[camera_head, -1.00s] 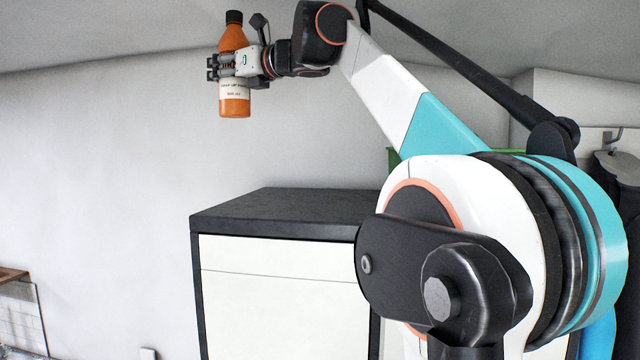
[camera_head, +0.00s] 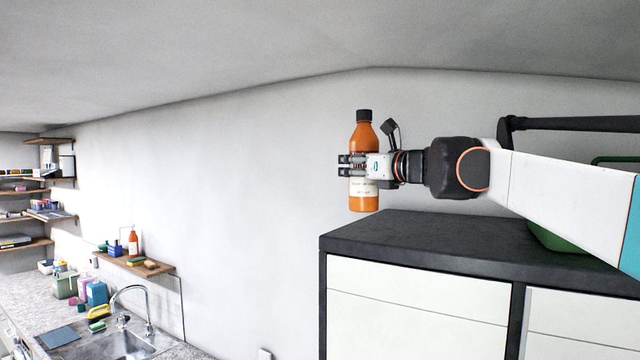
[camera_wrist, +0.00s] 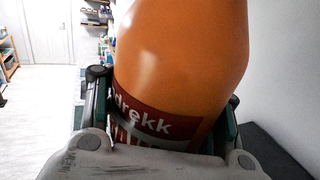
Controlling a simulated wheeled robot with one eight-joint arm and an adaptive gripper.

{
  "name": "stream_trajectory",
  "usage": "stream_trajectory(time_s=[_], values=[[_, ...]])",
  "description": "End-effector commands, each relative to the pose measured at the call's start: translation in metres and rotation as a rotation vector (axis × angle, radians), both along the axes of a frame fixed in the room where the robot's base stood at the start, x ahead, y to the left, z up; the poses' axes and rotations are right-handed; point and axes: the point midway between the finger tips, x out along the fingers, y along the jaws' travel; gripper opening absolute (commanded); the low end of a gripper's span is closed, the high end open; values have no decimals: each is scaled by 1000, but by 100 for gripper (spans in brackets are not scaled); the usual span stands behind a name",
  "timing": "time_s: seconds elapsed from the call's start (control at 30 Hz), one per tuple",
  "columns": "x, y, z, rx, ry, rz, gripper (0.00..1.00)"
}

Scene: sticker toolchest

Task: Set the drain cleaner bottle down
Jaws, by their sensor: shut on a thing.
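The drain cleaner bottle (camera_head: 364,198) is orange with a black cap and a pale label, and it is upright in the head view. My gripper (camera_head: 356,166) is shut around its middle and holds it in the air. The bottle's base shows above and left of the dark top of the white cabinet (camera_head: 420,232), near its left corner. In the wrist view the orange bottle (camera_wrist: 185,60) fills the middle, between both fingers, with a dark red label reading "drekk". The bottle's base is hidden in the wrist view.
A green container (camera_head: 560,238) stands on the cabinet top at the right, partly behind my arm. The visible cabinet top to its left is clear. At lower left are a sink (camera_head: 115,347), a small wall shelf (camera_head: 135,263) with items, and a cluttered counter.

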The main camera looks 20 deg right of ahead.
Motion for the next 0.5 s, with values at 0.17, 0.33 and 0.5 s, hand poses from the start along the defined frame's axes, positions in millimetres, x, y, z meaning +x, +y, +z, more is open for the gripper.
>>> stream_trajectory(time_s=[0.17, 0.33, 0.5], values=[[0, 0, -10, 1, -1, 0, 0], [0, 0, -30, 1, -1, 0, 0], [-1, 0, -44, 1, -1, 0, 0]])
